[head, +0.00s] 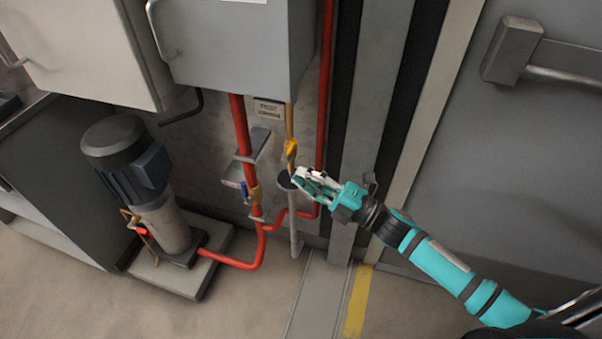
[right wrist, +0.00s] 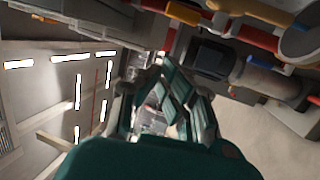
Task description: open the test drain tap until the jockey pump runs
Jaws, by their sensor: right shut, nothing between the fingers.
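The test drain tap (head: 290,150), with a yellow-orange handle, sits on a thin brass pipe below the grey cabinet, near a sign (head: 268,109) that seems to read "TEST DRAIN". Below the tap is a dark round funnel (head: 286,181) on a grey drain pipe. My right gripper (head: 299,177) is shut and empty, just below and right of the tap beside the funnel; contact with either cannot be told. Its fingers (right wrist: 158,90) also show in the right wrist view. The jockey pump (head: 137,170), a dark motor on a grey cylinder, stands at left. My left gripper is out of view.
Red pipes (head: 242,130) run down the wall, one with a blue-handled valve (head: 245,190). Grey cabinets (head: 235,45) overhang from above. A grey door (head: 520,150) with a push bar is at right. The floor (head: 250,300) in front is clear.

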